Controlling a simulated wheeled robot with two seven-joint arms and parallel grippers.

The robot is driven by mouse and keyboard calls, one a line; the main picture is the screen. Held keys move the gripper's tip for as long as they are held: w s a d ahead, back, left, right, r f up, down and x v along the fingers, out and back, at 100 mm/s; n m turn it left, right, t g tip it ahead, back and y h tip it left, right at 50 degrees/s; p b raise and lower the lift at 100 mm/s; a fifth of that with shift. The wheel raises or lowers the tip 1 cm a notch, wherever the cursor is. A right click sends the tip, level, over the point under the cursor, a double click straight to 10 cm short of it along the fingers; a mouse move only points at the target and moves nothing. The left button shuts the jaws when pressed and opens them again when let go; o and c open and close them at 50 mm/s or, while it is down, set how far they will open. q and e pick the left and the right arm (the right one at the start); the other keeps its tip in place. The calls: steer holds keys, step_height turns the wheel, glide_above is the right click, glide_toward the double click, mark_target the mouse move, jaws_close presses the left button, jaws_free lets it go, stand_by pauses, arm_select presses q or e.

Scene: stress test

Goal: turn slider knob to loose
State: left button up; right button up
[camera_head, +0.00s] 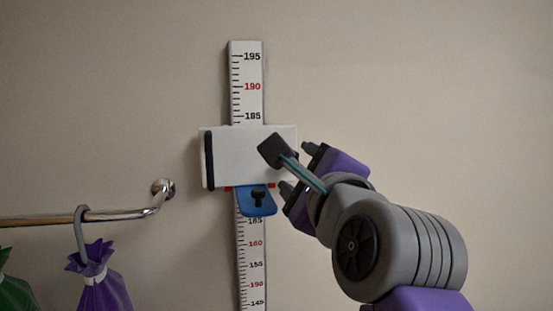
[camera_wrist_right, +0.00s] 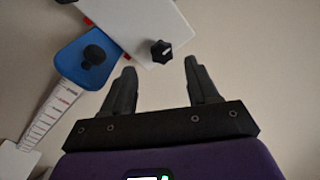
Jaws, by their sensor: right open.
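A white slider block (camera_head: 240,145) sits on a vertical wall ruler (camera_head: 247,80), with a blue plate (camera_head: 260,205) bearing a black knob (camera_head: 258,196) at its lower edge. In the right wrist view, a second black knob (camera_wrist_right: 161,51) with a pale mark is at the white slider's edge (camera_wrist_right: 140,25); the head view hides it. My right gripper (camera_head: 296,168) is open at the slider's right side. In the wrist view its fingers (camera_wrist_right: 160,68) are apart, with that knob just beyond and between their tips; contact is not visible. My left gripper is out of view.
A chrome rail (camera_head: 100,216) is fixed to the wall at the left. A purple bag (camera_head: 103,285) hangs from it on a hook, and a green bag (camera_head: 14,285) shows at the left edge. The wall right of the ruler is bare.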

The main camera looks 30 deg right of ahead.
steer(key=p+x, duration=0.1)
steer(key=x, duration=0.5)
steer(key=shift+d, duration=0.15)
steer(key=shift+s, duration=0.1)
steer(key=shift+c, duration=1.1)
steer(key=c, duration=0.8)
